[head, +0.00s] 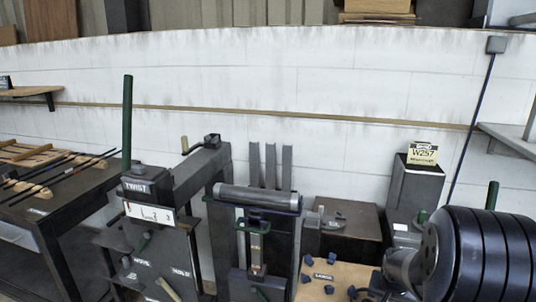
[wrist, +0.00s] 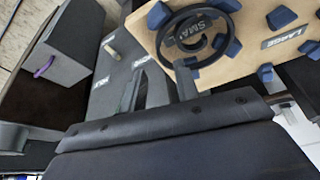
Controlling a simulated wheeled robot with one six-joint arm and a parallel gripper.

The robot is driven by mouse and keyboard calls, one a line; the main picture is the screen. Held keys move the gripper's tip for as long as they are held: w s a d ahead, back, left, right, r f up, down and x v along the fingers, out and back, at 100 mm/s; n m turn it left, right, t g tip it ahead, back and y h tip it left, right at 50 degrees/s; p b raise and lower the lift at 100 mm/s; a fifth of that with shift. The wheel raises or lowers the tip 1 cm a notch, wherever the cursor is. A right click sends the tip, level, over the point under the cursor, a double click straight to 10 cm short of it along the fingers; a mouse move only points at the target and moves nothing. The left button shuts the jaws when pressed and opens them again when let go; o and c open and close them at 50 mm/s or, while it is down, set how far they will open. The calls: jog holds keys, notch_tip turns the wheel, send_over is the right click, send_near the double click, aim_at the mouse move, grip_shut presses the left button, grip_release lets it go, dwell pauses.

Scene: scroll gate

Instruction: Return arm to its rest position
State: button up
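My gripper (wrist: 158,82) shows in the wrist view, its two grey fingers apart with nothing seen between them. Just beyond the fingertips is a dark round ring or handwheel (wrist: 171,42) at a wooden board (wrist: 245,55); a label beginning "SMA" shows across it. I cannot tell whether a fingertip touches the ring. In the head view my arm's large dark rounded link and a grey joint fill the lower right, and the gripper's fingers cannot be made out there.
Blue blocks (wrist: 281,17) stand on the board near a "LARGE" label. In the head view, a machine marked "TWIST" (head: 150,188), a roller stand (head: 258,198) and a grey cabinet with a "W257" sign (head: 423,153) stand close by. A workbench (head: 60,195) is at left.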

jog(key=x, duration=0.3)
jog(key=shift+r, duration=0.15)
jog(key=shift+r, duration=0.1)
